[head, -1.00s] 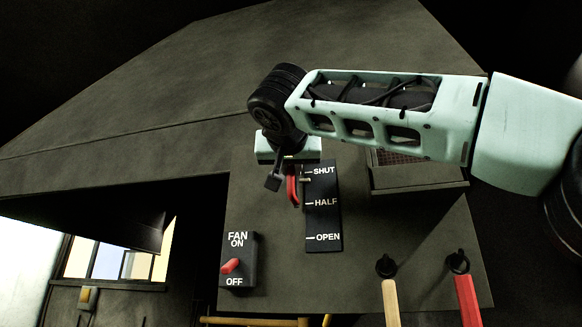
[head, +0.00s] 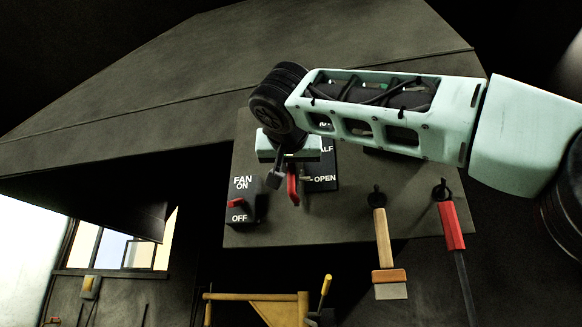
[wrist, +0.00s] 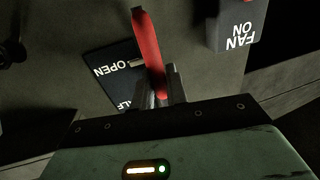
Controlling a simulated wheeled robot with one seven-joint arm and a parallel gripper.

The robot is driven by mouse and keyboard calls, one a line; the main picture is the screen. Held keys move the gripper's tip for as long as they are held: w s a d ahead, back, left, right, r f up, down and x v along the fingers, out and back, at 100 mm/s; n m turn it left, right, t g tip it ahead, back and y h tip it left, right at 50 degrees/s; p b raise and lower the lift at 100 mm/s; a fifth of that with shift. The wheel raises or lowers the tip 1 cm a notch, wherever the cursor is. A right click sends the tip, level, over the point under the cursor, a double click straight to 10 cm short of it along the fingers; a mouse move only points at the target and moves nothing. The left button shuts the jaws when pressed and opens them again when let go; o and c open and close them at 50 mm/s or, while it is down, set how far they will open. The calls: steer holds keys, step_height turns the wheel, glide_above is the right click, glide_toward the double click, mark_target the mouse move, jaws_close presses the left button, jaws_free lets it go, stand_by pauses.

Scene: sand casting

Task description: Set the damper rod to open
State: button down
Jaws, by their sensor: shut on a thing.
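The red damper rod handle (head: 293,188) hangs from my gripper (head: 290,167) in front of the panel. It also shows in the wrist view (wrist: 148,50), between the two fingers of my gripper (wrist: 160,92), which is shut on it. The black scale plate (head: 326,182) is beside the rod. The rod's small pointer is level with the OPEN mark, or very close to it, and in the wrist view it meets the OPEN line (wrist: 133,64). My arm hides the SHUT mark and part of HALF in the head view.
The fan switch (head: 241,215) is just left of the rod, its red lever near the middle. A wooden-handled brush (head: 383,240) and a red-handled tool (head: 451,226) hang at the right. A yellow stand (head: 270,305) is below.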

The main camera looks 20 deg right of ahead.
steer(key=shift+f, duration=0.35)
steer(key=c, duration=1.5)
jaws_free()
steer(key=shift+r, duration=0.1)
steer(key=shift+s, duration=0.1)
steer(key=b+v, duration=0.1)
steer(key=v, duration=1.6)
steer(key=shift+s+a+r, duration=0.1)
